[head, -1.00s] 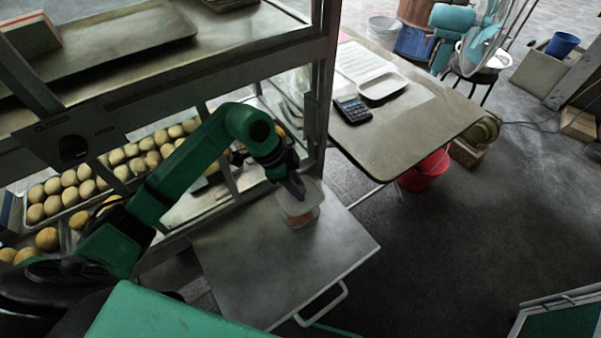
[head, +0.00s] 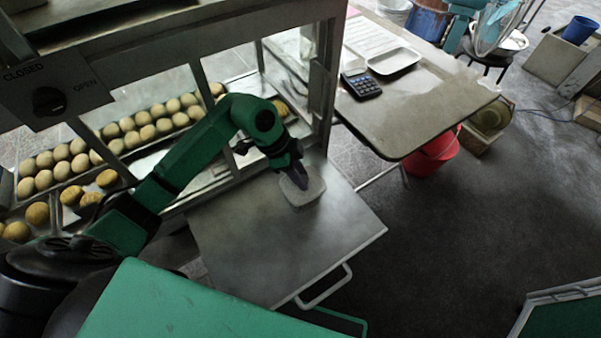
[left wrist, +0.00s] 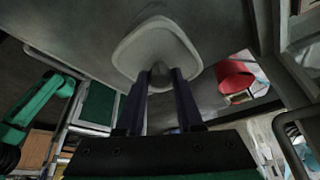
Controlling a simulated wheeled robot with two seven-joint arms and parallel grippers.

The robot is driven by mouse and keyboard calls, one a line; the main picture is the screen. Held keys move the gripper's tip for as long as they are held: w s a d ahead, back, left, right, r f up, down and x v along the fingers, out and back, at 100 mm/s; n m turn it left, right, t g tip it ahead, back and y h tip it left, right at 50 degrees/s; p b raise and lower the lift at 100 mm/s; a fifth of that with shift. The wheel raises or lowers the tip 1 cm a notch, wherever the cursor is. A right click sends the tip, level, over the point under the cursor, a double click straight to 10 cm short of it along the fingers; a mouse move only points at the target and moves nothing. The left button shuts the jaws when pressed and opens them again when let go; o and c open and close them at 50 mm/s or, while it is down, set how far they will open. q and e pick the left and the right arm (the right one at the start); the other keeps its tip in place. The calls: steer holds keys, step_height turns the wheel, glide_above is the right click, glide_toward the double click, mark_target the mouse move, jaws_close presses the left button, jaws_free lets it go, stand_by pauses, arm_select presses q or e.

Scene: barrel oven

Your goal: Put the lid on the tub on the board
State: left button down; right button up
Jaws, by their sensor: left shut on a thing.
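The pale, rounded-square lid (head: 309,191) is over the metal board (head: 285,250), near its back edge. My left gripper (head: 301,182) comes down from above and is shut on the lid's knob. In the left wrist view the two dark fingers (left wrist: 160,82) pinch the knob, and the lid (left wrist: 157,42) spreads out beyond them. The tub cannot be made out clearly now. It seems to be under the lid, and I cannot tell whether the lid touches its rim. My right gripper is not in view.
The board has a handle (head: 325,288) at its front, and most of its surface is clear. Rows of buns (head: 140,130) lie in the glass-sided case behind. A side table (head: 425,105) holds a calculator (head: 361,83) and a white tray (head: 393,61). A red bucket (head: 433,152) stands below.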

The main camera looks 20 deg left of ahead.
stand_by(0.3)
arm_select(q)
steer(key=shift+r+p, duration=0.1)
steer(key=shift+p, duration=0.2)
steer(key=shift+p, duration=0.4)
stand_by(0.4)
steer(key=shift+f, duration=0.2)
stand_by(0.8)
steer(key=shift+p, duration=0.35)
stand_by(0.4)
steer(key=shift+c, duration=2.4)
jaws_free()
steer(key=shift+o, duration=0.3)
